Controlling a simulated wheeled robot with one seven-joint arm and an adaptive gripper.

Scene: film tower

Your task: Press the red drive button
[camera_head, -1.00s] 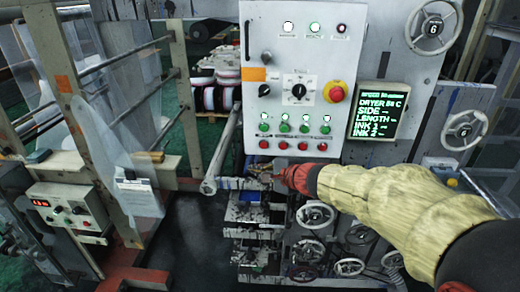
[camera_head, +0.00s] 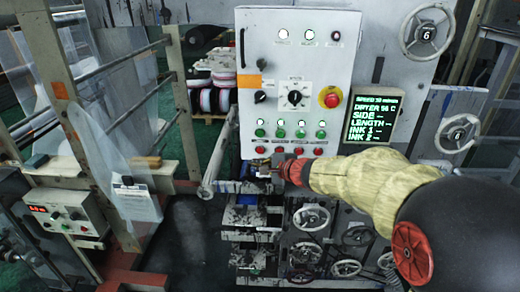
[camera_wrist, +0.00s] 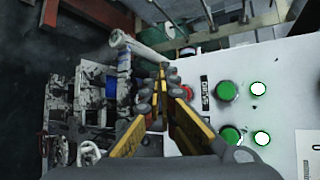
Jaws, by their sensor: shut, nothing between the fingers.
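The control panel (camera_head: 330,75) is a pale upright box with a row of green buttons above a row of red ones. The leftmost red button (camera_head: 260,149) is just above my gripper (camera_head: 262,165) in the head view. In the wrist view a red button (camera_wrist: 187,92) shows partly beside my gripper (camera_wrist: 162,68), next to a label reading DRIVE (camera_wrist: 205,92). My gripper's yellow and grey fingers are shut and empty, with the tips near the panel's lower edge. I cannot tell whether they touch the panel. The other red buttons are hidden in the wrist view.
A large red knob (camera_head: 330,97) and a lit screen (camera_head: 373,117) are to the right. A pale roller (camera_head: 218,155) sticks out left of the panel. Handwheels (camera_head: 311,217) and cluttered trays (camera_head: 250,235) lie below. Dark floor (camera_head: 190,240) is open at lower left.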

